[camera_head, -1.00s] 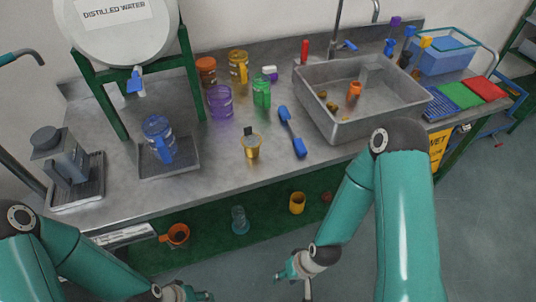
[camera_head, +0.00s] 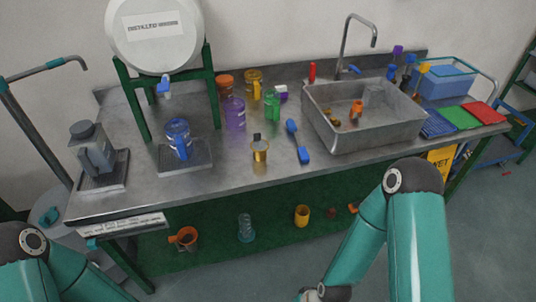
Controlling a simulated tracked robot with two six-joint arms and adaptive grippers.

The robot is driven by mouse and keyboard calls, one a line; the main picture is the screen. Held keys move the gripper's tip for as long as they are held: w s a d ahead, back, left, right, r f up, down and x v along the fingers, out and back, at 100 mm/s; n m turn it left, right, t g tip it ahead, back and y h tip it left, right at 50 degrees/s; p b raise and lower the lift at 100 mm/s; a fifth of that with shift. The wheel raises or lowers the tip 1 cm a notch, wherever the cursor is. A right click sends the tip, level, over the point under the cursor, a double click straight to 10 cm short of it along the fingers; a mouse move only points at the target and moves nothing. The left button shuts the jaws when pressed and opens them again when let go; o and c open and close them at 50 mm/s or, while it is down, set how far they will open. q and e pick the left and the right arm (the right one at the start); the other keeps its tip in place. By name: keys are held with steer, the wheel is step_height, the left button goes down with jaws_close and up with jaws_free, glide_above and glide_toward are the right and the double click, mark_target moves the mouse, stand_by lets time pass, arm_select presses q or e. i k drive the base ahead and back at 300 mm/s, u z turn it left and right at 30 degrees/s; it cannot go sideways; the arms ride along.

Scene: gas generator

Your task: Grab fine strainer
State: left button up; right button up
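I cannot tell for certain which thing is the fine strainer. A small gold cup-like piece with a dark top (camera_head: 260,150) stands near the front edge of the steel bench, and it may be the strainer. Several small orange and gold pieces lie in the sink, including an orange one (camera_head: 356,111); they are too small to name surely. My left arm shows at the lower left and my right arm at the lower right, both in front of the bench.
The steel bench (camera_head: 225,170) holds a blue jug (camera_head: 178,138) on a tray, a purple jug (camera_head: 234,112), a green bottle (camera_head: 271,104), a blue-handled brush (camera_head: 298,140) and the sink (camera_head: 375,140). An orange mug (camera_head: 184,238) and yellow cup (camera_head: 302,215) are on the green lower shelf.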

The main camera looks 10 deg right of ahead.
mark_target(260, 146)
steer(key=u, duration=0.1)
steer(key=i, duration=0.9)
steer(key=z, duration=0.05)
